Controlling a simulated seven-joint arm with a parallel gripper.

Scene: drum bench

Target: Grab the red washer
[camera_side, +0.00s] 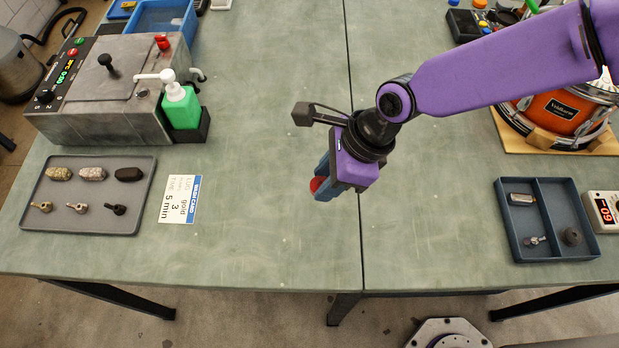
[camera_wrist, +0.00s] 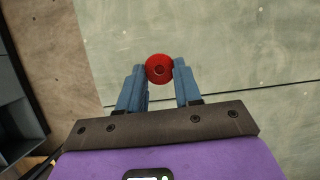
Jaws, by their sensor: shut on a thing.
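The red washer (camera_wrist: 159,69) is a small round disc with a hole in its middle. In the wrist view it sits between the tips of the two blue fingers of my gripper (camera_wrist: 160,76), which touch it on both sides. In the side view the red washer (camera_side: 316,184) shows partly at the fingertips, and my gripper (camera_side: 320,188) covers the rest of it. My gripper is shut on the washer, over the middle of the green bench near its front. I cannot tell exactly how high above the bench the washer is.
A grey tray (camera_side: 133,219) with several small parts and a printed card (camera_side: 180,199) lie left. A machine (camera_side: 95,130) and green bottle (camera_side: 181,106) stand behind. At right are a divided blue tray (camera_side: 544,248), a counter (camera_side: 604,212) and an orange drum (camera_side: 556,117). The bench middle is clear.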

